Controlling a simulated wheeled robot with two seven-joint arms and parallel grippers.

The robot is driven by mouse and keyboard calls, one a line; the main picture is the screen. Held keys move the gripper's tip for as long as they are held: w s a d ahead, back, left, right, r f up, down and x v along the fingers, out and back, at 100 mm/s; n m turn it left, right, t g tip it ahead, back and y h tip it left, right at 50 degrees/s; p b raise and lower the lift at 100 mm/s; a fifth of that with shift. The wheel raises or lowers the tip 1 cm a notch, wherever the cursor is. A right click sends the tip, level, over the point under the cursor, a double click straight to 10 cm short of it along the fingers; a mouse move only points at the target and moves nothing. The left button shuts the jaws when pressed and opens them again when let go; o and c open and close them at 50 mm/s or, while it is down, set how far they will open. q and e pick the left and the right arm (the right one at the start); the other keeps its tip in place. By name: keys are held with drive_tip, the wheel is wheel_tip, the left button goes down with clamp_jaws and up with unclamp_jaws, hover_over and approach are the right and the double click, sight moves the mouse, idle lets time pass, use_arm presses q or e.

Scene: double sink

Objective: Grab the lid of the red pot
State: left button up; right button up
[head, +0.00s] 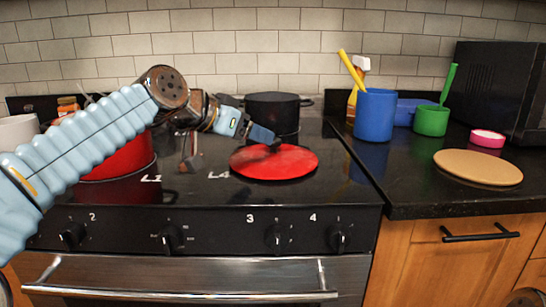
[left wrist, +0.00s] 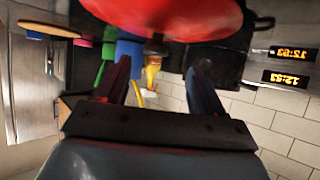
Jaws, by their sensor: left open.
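The red lid (head: 275,164) lies flat on the right part of the black stovetop. It fills the top of the left wrist view (left wrist: 165,12), which is upside down, with a dark knob (left wrist: 156,44) on it. My left gripper (head: 272,143) is just above the lid in the head view. Its fingers (left wrist: 157,66) are open and apart, with the knob in the gap between them as seen from the wrist. I cannot tell whether a finger touches it. The red pot (head: 122,160) stands on the left of the stove, partly hidden behind my left arm.
A black pot (head: 272,112) stands close behind the lid. On the right counter are a blue cup (head: 374,115), a green cup (head: 431,121), a pink bowl (head: 487,139), a tan round board (head: 478,168) and a microwave (head: 500,90). The front stove strip is clear.

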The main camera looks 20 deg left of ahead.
sight(266, 155)
use_arm(q)
drive_tip(key=x, duration=0.4)
drive_tip(key=shift+w+d+p, duration=0.1)
drive_tip(key=shift+d+p, duration=0.25)
drive_tip(key=shift+d, duration=0.05)
drive_tip(key=shift+w+d+f, duration=0.2)
drive_tip(key=shift+w+f, duration=0.15)
drive_tip(key=shift+w, duration=0.05)
drive_tip(key=c, duration=1.2)
clamp_jaws()
drive_tip(key=shift+r, duration=0.15)
